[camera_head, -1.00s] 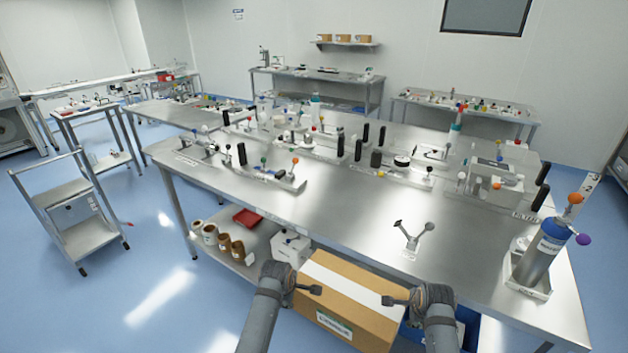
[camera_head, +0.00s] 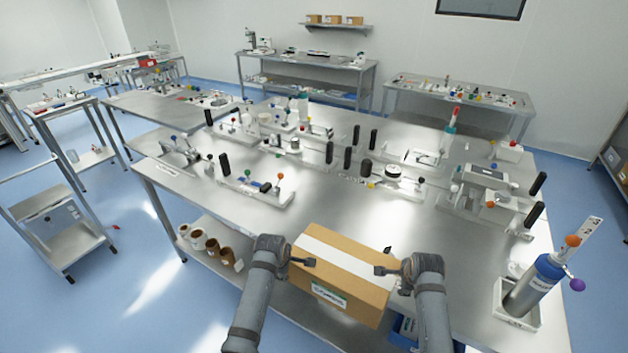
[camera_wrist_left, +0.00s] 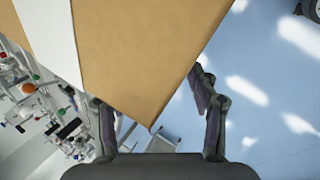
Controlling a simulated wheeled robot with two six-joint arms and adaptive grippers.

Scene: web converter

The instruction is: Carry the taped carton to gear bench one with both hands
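The taped carton (camera_head: 345,290) is a brown box with a white tape strip across its top and a label on its front face. It is between my two grippers in the head view, overlapping the near edge of the large steel bench (camera_head: 310,215). My left gripper (camera_head: 304,262) is at its left side and my right gripper (camera_head: 384,262) at its right side. In the left wrist view, the left gripper's fingers (camera_wrist_left: 160,115) are spread wide, with a carton corner (camera_wrist_left: 140,85) between them. I cannot tell which bench is gear bench one.
The bench top holds fixtures with black handles, and a blue cylinder (camera_head: 535,283) in a white tray at the right. Its front middle is bare. Brown cups (camera_head: 213,246) stand on the lower shelf. A grey cart (camera_head: 55,225) stands at the left on open blue floor.

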